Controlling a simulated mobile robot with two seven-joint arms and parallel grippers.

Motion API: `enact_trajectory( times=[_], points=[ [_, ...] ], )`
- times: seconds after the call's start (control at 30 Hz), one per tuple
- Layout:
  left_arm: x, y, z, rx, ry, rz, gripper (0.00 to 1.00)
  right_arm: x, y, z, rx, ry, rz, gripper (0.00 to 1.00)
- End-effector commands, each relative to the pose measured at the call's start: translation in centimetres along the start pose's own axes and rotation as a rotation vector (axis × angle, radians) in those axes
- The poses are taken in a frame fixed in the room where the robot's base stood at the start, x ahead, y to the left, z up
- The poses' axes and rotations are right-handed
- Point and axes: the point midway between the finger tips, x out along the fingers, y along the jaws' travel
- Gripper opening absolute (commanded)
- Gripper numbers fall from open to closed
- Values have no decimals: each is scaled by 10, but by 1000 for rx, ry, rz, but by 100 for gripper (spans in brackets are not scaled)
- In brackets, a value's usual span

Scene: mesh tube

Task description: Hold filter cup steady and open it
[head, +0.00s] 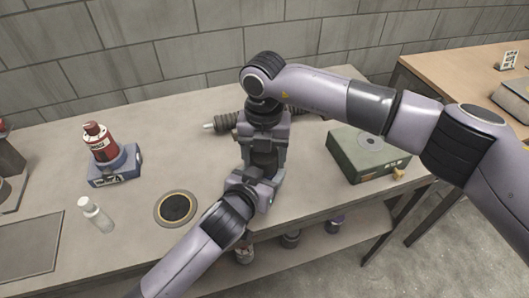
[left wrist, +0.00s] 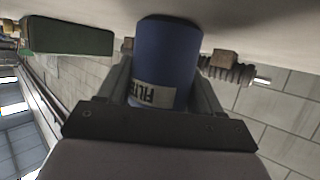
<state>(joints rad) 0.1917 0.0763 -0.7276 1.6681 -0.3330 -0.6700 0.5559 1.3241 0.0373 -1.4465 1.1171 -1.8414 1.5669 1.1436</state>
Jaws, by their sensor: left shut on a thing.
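The filter cup (left wrist: 168,62) is a blue cylinder with a pale label in the left wrist view, where the table is at the top. My left gripper (left wrist: 163,92) has a finger on each side of it and is shut on it. The cup's dark end is close to the table surface; its other end is hidden behind the gripper's body. In the head view my left gripper (head: 258,188) comes in from below, and my right gripper (head: 264,148) points straight down just above it. The arms hide the cup there. The right fingertips are not clear.
A green box (head: 352,159) stands right of the grippers. A ribbed rod (head: 222,124) lies behind them. A round dark pad (head: 175,208), a white bottle (head: 95,213) and a red bottle in a blue holder (head: 112,172) are at left. Several cans sit on the lower shelf.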

Motion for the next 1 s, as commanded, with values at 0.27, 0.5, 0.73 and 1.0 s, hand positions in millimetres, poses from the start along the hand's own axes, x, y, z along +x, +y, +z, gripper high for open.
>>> enact_trajectory(
  times=[0.27,0.5,0.73,1.0],
  points=[
    [0,-1,1,-2,-2,-3,0,0,-1,0,-80,0,-3,29],
    [0,-2,1,-2,-2,-4,0,0,-2,0,-276,2,-5,29],
    [0,-2,1,-2,-3,-4,0,0,-2,0,-289,2,-5,29],
    [0,-1,1,-1,-2,-3,0,0,-1,0,-289,2,-2,91]
  ],
)
